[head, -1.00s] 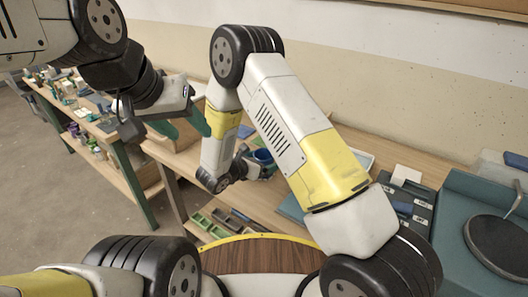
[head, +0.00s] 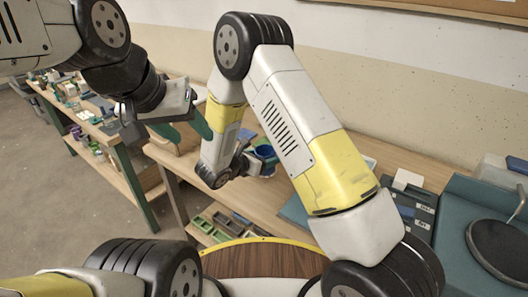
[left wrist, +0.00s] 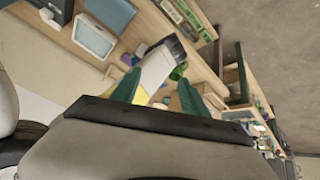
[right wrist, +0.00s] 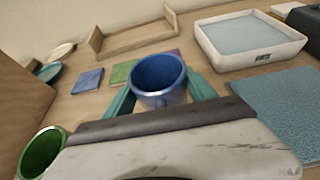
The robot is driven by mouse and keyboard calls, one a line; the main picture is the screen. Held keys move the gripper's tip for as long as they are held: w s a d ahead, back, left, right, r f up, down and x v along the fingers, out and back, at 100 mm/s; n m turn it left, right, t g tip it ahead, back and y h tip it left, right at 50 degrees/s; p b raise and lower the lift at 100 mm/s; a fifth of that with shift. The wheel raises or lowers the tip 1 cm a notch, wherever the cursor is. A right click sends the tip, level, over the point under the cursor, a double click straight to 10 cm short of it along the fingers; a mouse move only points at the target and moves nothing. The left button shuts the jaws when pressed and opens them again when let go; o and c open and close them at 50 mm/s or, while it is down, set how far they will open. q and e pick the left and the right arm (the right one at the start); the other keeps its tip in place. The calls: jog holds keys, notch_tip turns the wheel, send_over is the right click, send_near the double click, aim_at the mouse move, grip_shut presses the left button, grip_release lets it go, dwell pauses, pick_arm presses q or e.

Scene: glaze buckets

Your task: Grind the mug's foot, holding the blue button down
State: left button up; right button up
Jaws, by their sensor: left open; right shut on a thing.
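The blue mug (right wrist: 158,76) is held between the green fingers of my right gripper (right wrist: 161,98) in the right wrist view, its open mouth toward that camera. The mug also shows in the head view (head: 266,153), beyond my right forearm. Its foot is hidden. My left gripper (head: 184,127) is open and empty, raised left of the mug in the head view; its spread green fingers show in the left wrist view (left wrist: 160,92). A dark round disc (head: 497,246) sits on a teal unit (head: 455,222) at the right. I cannot make out a blue button.
A green mug (right wrist: 40,152) stands left of my right gripper. A white tray (right wrist: 215,55), a wooden frame (right wrist: 135,43), a blue tile (right wrist: 88,81) and a blue-grey mat (right wrist: 285,110) lie around. A black case (head: 413,207) stands beside the teal unit. Another bench (head: 115,160) is at the left.

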notch_tip(320, 180, up, 7)
jog(key=shift+f, duration=0.1)
